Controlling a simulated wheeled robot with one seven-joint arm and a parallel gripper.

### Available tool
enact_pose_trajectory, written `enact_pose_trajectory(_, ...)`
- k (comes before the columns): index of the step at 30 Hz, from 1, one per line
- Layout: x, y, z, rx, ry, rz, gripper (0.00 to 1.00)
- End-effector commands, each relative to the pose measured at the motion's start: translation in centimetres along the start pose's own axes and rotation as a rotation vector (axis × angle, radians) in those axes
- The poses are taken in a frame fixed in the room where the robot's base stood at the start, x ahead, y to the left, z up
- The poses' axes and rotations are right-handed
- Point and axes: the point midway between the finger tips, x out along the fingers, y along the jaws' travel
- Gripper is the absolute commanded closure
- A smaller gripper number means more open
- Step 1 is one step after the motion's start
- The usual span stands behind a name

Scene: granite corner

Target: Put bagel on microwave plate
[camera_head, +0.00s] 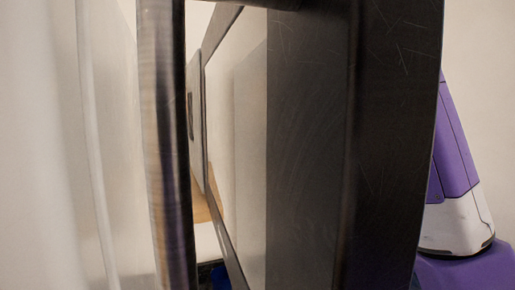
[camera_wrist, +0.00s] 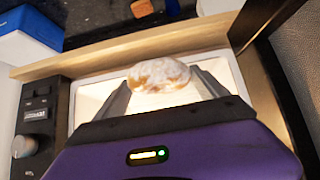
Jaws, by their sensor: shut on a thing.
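A browned bagel (camera_wrist: 158,75) with white patches on top shows in the wrist view, between the fingers of my gripper (camera_wrist: 160,88). The microwave plate cannot be made out. In the head view, a large dark panel, apparently the open microwave door (camera_head: 310,150), hides the bagel and the gripper.
In the wrist view, a dark door edge (camera_wrist: 268,85) stands close at the right of my gripper. A blue and white box (camera_wrist: 28,38) lies at the upper left, near a dark counter (camera_wrist: 95,18). A metal handle bar (camera_head: 165,150) crosses the head view.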

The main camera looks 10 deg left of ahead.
Motion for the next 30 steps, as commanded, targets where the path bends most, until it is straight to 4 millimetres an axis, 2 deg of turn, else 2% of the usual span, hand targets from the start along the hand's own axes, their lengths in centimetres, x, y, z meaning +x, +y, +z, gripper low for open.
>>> enact_pose_trajectory(1, 0.8, -0.4, -0.6, 0.0, -0.007, -0.008, 0.27)
enact_pose_trajectory(6, 3.4, 0.0, -3.9, -0.001, -0.007, -0.002, 0.27)
enact_pose_trajectory(13, 7.0, 0.1, -7.2, -0.001, -0.006, -0.002, 0.27)
enact_pose_trajectory(18, 8.6, 0.1, -8.4, -0.003, -0.006, -0.002, 0.27)
enact_pose_trajectory(23, 9.1, 0.1, -8.9, -0.003, -0.004, -0.002, 0.27)
enact_pose_trajectory(30, 10.7, 0.1, -10.7, -0.003, -0.005, -0.003, 0.27)
